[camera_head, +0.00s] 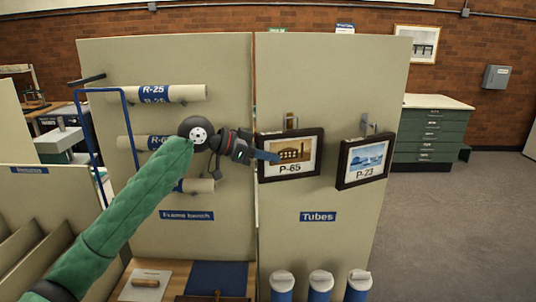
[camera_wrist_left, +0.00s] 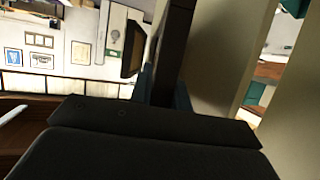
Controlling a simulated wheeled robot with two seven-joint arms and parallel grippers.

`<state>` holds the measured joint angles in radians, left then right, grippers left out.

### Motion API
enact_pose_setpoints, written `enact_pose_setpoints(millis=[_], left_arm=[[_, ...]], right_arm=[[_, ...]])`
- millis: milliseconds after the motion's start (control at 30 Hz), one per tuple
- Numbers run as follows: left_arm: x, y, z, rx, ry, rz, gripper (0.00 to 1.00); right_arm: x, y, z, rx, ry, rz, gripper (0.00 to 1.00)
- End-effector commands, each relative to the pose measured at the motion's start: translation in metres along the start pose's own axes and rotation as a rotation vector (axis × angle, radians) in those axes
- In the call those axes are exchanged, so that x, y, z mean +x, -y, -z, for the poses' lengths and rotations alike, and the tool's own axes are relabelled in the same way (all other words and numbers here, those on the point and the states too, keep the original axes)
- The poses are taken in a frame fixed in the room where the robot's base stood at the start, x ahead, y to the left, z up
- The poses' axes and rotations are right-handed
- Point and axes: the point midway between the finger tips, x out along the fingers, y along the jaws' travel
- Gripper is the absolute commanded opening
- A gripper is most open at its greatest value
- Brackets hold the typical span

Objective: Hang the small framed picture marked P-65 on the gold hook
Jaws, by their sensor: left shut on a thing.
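The small framed picture marked P-65 (camera_head: 291,155) has a dark frame and an orange-brown image. It is upright in front of the right-hand panel, below a metal hook plate (camera_head: 291,121). I cannot tell whether it is on that hook. My left gripper (camera_head: 268,156) is shut on its left edge. In the left wrist view, the dark frame (camera_wrist_left: 174,50) stands between the blue fingertips (camera_wrist_left: 165,92). A second hook plate (camera_head: 364,124) is above the framed picture marked P-23 (camera_head: 366,160). My right gripper is out of view.
The beige panel (camera_head: 330,75) stands behind the pictures. Rolled tubes (camera_head: 155,94) and a blue rail (camera_head: 88,140) are on the left. White-capped blue tubes (camera_head: 320,283) stand below. A green cabinet (camera_head: 430,135) is at the right, with open floor before it.

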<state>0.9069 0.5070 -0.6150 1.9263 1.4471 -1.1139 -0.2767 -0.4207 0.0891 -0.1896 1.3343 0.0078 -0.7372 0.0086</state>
Motion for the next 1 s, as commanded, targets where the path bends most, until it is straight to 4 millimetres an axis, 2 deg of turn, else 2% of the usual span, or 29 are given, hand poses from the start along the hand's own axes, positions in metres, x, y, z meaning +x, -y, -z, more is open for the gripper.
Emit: enact_pose_setpoints(millis=[1000], left_arm=[[0.0037,0.0002,-0.0090,0.001,-0.001,0.000,0.00]], right_arm=[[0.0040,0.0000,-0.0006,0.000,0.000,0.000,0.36]])
